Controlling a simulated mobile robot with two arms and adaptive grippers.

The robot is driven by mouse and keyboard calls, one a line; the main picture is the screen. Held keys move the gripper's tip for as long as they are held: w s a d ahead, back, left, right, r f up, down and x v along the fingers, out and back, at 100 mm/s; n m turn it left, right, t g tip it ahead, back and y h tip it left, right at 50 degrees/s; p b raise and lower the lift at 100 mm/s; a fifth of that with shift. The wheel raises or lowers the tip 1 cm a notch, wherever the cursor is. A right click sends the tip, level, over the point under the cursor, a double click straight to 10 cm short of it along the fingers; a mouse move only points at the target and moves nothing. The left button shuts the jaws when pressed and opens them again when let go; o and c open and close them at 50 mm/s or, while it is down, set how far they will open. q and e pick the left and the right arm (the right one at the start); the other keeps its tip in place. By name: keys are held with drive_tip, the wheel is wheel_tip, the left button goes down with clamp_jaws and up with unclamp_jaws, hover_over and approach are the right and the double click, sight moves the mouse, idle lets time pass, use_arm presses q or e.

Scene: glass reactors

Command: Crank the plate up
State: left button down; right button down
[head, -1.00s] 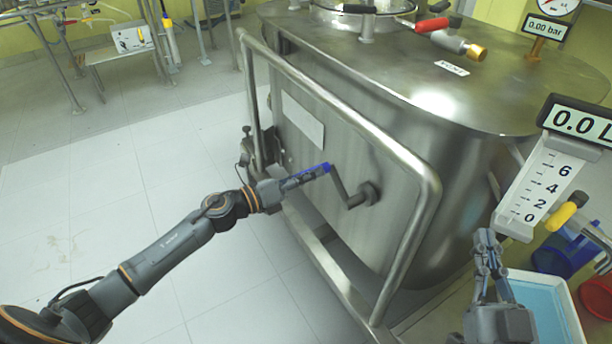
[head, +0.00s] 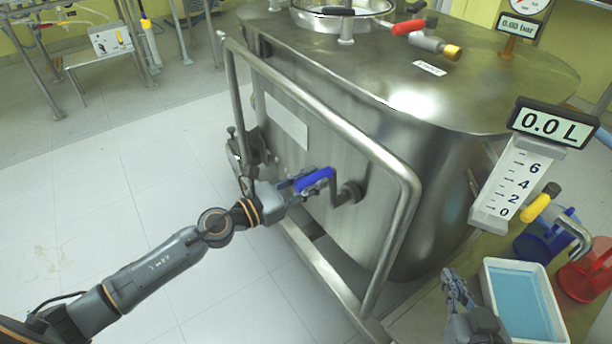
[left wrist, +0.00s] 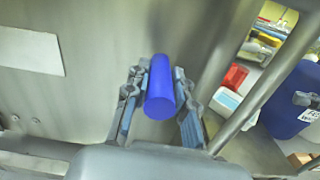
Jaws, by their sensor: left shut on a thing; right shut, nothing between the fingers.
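The crank (head: 349,193) sticks out of the front wall of the steel vessel (head: 437,150) and ends in a blue handle (head: 316,180). My left gripper (head: 305,184) is shut on the blue handle. In the left wrist view the blue handle (left wrist: 160,92) stands between the two fingers. My right gripper (head: 456,285) is shut and empty at the lower right, beside the white tray. The plate that the crank moves cannot be made out.
A steel tube frame (head: 330,123) stands in front of the vessel around the crank. A white tray with blue liquid (head: 521,300), a blue jug (head: 545,240) and a red jug (head: 588,275) are at the right. A scale with a 0.0 L display (head: 553,122) stands behind them.

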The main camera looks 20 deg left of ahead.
use_arm(q)
drive_tip(key=shift+s+d+m, duration=0.3)
drive_tip(key=shift+d, duration=0.1)
use_arm(e)
drive_tip(key=shift+s+d+f+g, duration=0.1)
drive_tip(key=shift+s+f+g, duration=0.1)
drive_tip(key=shift+f+g, duration=0.15)
use_arm(q)
drive_tip(key=c, duration=1.1)
unclamp_jaws()
use_arm(e)
drive_tip(key=shift+d, duration=0.1)
use_arm(q)
drive_tip(key=shift+s+a+f, duration=0.1)
drive_tip(key=shift+s+a, duration=0.25)
drive_tip(key=v, duration=1.1)
